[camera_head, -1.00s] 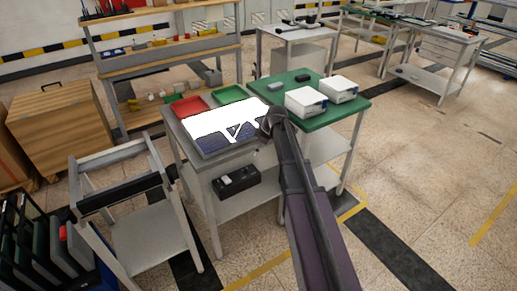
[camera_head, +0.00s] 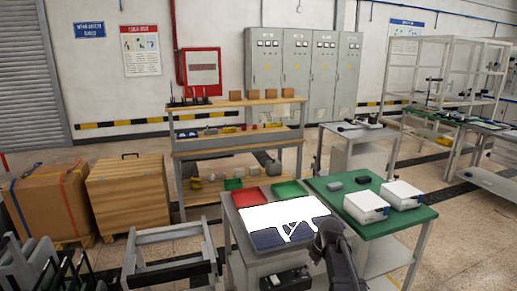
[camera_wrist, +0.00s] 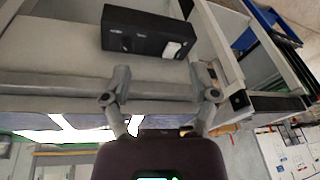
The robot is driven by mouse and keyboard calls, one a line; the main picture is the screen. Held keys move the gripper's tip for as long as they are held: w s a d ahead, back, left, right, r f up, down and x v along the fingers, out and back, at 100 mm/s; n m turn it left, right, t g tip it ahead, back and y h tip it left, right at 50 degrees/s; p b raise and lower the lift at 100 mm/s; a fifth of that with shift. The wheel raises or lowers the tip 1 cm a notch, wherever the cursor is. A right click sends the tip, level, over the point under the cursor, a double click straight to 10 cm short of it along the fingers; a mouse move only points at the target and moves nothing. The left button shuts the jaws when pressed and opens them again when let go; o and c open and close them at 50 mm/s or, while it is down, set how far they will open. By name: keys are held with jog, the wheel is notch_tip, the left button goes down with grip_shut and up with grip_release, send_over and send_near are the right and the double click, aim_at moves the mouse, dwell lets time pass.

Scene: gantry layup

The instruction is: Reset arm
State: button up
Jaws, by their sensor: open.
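My gripper (camera_wrist: 160,88) is open in the wrist view, with its two grey fingers spread apart and nothing between them. Behind the fingers runs the grey edge of a table. In the head view my dark arm (camera_head: 338,262) rises from the bottom edge, and its end is in front of the right edge of the grey table (camera_head: 240,236). The fingers cannot be made out there. A blue and white panel (camera_head: 283,217) lies on that table.
A red tray (camera_head: 251,196) and a green tray (camera_head: 290,190) sit behind the panel. A green-topped table (camera_head: 420,214) on the right holds white boxes (camera_head: 366,207). A black box (camera_wrist: 148,33) is on the lower shelf. A grey frame stand (camera_head: 168,262) is at left.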

jog(key=s+a+r+m+h+p, duration=0.1)
jog(key=s+r+m+p, duration=0.1)
jog(key=s, duration=0.6)
jog(key=s+r+m+g+h+p, duration=0.1)
jog(key=s+r+m+p, duration=0.1)
jog(key=s+m, duration=0.3)
jog(key=s, duration=0.4)
jog(key=shift+s+a+r+m+h+p, duration=0.25)
jog(key=shift+a+r+m+h+p, duration=0.05)
jog(key=shift+a+r, duration=0.1)
